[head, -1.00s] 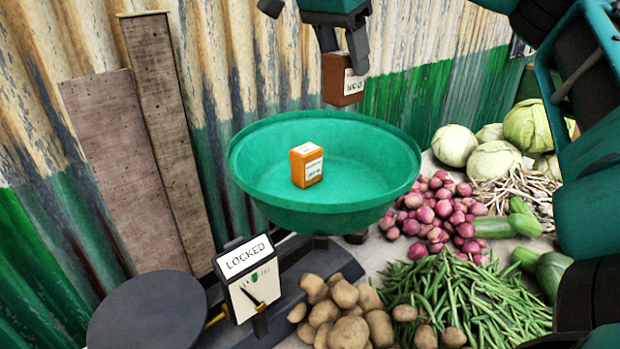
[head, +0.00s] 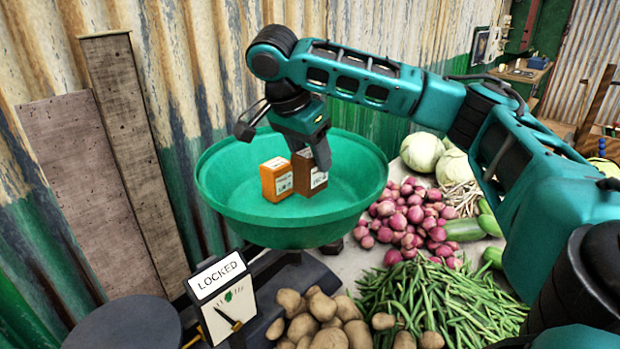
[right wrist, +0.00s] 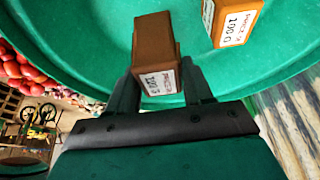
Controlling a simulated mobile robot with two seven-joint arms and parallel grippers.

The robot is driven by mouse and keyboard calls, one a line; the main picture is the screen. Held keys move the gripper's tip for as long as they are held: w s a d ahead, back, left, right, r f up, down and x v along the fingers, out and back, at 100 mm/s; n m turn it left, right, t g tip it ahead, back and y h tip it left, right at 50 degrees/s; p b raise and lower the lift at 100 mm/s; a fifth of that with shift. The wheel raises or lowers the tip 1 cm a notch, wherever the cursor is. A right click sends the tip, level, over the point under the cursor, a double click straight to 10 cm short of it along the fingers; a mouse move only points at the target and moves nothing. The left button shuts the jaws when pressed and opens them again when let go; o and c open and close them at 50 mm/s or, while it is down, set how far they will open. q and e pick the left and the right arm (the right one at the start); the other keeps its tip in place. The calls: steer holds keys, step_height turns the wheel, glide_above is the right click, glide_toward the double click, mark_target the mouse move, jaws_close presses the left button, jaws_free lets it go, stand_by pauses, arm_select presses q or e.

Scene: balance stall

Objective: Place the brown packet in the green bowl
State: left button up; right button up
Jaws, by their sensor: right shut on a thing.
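The brown packet (head: 309,176) is inside the green bowl (head: 235,222), upright and close beside an orange packet (head: 277,180). My right gripper (head: 312,155) reaches down into the bowl and is shut on the brown packet. In the right wrist view the brown packet (right wrist: 154,45) shows between the fingers, with the bowl (right wrist: 100,40) around it and the orange packet (right wrist: 232,22) a little apart from it. Whether the brown packet's base touches the bowl cannot be told. My left gripper is not in view.
The bowl sits on a scale with a sign reading LOCKED (head: 217,274) and a dark round plate (head: 125,328). Potatoes (head: 325,320), green beans (head: 440,300), red onions (head: 410,215) and cabbages (head: 424,151) lie to the right. A corrugated wall (head: 200,60) stands behind.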

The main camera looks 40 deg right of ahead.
mark_target(310, 179)
steer(key=shift+f, duration=2.7)
steer(key=o, duration=1.2)
steer(key=shift+v, duration=6)
